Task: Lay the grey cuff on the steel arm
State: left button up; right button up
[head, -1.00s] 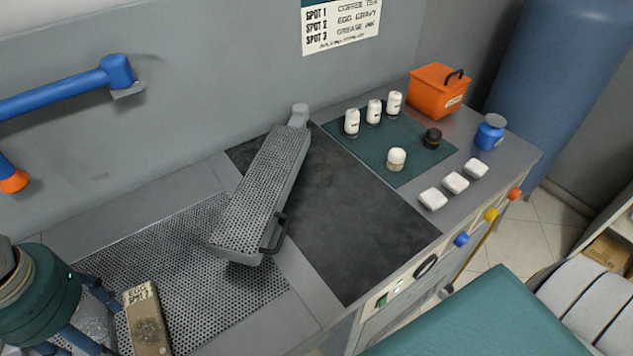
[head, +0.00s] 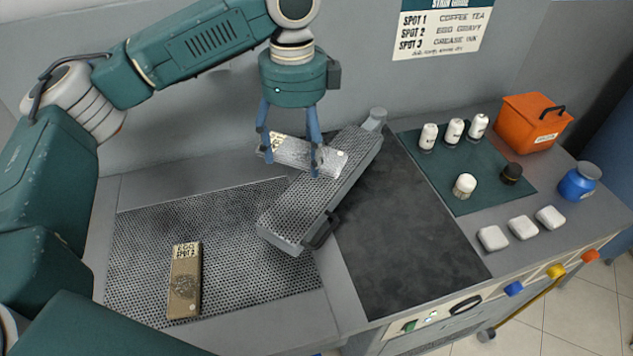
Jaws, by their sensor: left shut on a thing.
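The grey cuff (head: 292,153) is a flat light-grey strip with a pale label at its left end. My left gripper (head: 288,160) points down and is shut on it, one blue finger at each side. The steel arm (head: 318,194) is a long perforated board, set diagonally, with a dark handle at its near end. The cuff's right part overlaps the far half of the steel arm in the head view, lying across it. I cannot tell whether they touch. My right gripper is not in view.
A tan cuff marked egg, spot 2 (head: 184,285) lies on the perforated bed (head: 235,255). A dark panel (head: 405,240) right of the steel arm is bare. White bottles stand on a green mat (head: 480,203), near an orange box (head: 532,123), a blue jar (head: 579,182) and white pads (head: 522,228).

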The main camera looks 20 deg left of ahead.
aim_at(307, 143)
pick_arm(q)
jog(key=w+r+m, duration=0.1)
jog(key=m, duration=0.1)
jog(key=w+r+m, duration=0.1)
jog(key=m, duration=0.2)
jog(key=w+r+m, duration=0.1)
jog(key=r+m, duration=0.1)
jog(key=shift+w+d+m, duration=0.3)
jog(key=shift+w, duration=0.1)
jog(key=w+r+m+p, duration=0.1)
jog(key=w+r+m, duration=0.25)
jog(key=m, duration=0.85)
jog(key=f+p, duration=0.1)
jog(key=f, duration=0.8)
jog(key=f+p, duration=0.1)
jog(key=f, duration=0.4)
jog(key=shift+d+p, duration=0.35)
notch_tip(307, 143, down, 4)
jog(key=shift+r+p, duration=0.25)
jog(key=shift+p, duration=0.3)
jog(key=shift+f, duration=0.45)
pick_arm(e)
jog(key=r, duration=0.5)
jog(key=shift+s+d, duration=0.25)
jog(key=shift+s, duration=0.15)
pick_arm(q)
jog(key=o, duration=1)
jog(key=shift+f, duration=0.1)
jog(key=shift+o, duration=0.2)
